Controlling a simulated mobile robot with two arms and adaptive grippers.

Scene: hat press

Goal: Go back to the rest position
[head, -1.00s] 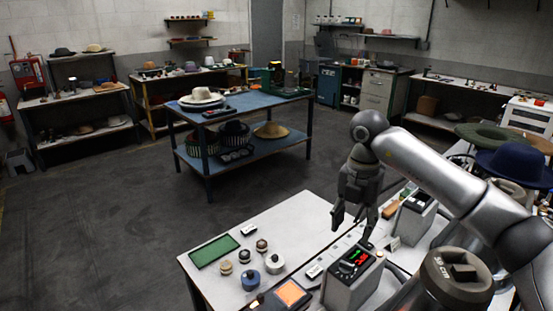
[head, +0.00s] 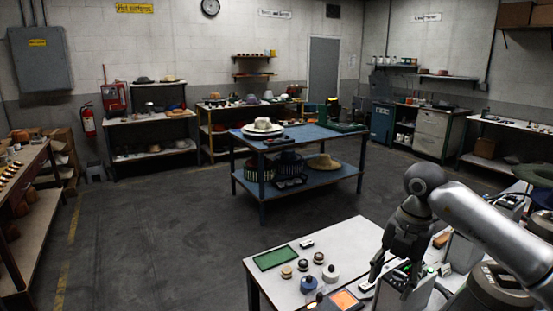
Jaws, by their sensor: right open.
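My right arm comes in from the right, and its gripper (head: 393,277) points down above the right part of the near white table (head: 345,240). Its fingers are apart with nothing seen between them. The gripper partly covers a grey control box (head: 412,291) with a lit display. My left gripper is not in view.
On the near table are a green mat (head: 275,258), a blue pot (head: 308,284), several small knobs and an orange-screened device (head: 345,300). A blue two-level table (head: 300,140) with hats stands mid-room. Dark floor (head: 170,240) is clear to the left.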

